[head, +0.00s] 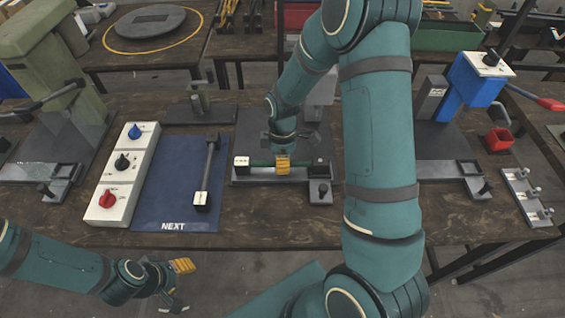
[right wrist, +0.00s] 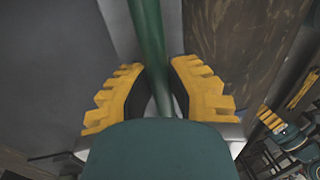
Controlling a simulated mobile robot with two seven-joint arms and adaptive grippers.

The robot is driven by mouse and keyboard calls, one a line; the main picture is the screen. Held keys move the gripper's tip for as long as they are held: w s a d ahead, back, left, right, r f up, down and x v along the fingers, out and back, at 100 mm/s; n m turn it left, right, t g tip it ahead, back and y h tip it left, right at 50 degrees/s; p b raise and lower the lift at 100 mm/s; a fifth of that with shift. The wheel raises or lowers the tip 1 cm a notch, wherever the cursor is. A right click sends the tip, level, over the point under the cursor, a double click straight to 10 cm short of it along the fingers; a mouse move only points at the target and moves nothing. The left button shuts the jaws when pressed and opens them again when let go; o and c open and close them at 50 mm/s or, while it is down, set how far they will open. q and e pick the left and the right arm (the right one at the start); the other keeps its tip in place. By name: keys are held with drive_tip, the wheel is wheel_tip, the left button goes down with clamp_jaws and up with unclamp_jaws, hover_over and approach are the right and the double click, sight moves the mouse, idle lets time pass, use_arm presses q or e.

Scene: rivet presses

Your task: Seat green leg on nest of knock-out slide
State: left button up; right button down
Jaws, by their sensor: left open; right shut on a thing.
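A green leg (head: 262,164) lies level along the grey knock-out slide (head: 262,179) in the middle of the bench. A white-faced block (head: 241,162) is at its left end and a dark block (head: 320,165) is at the right. My right gripper (head: 283,164) is shut on the leg near its middle, reaching down from above. In the right wrist view the green leg (right wrist: 148,35) passes between the yellow fingers. Whether the leg rests fully in the nest cannot be told. My left gripper (head: 180,287) is open and empty in front of the bench, below its edge.
A blue mat marked NEXT (head: 160,200) holds a dark leg (head: 209,165) with a white-faced end. A white panel (head: 117,187) with several knobs stands left of it. Presses stand left (head: 60,90) and right (head: 478,85).

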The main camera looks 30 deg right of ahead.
drive_tip(key=c, duration=0.9)
unclamp_jaws()
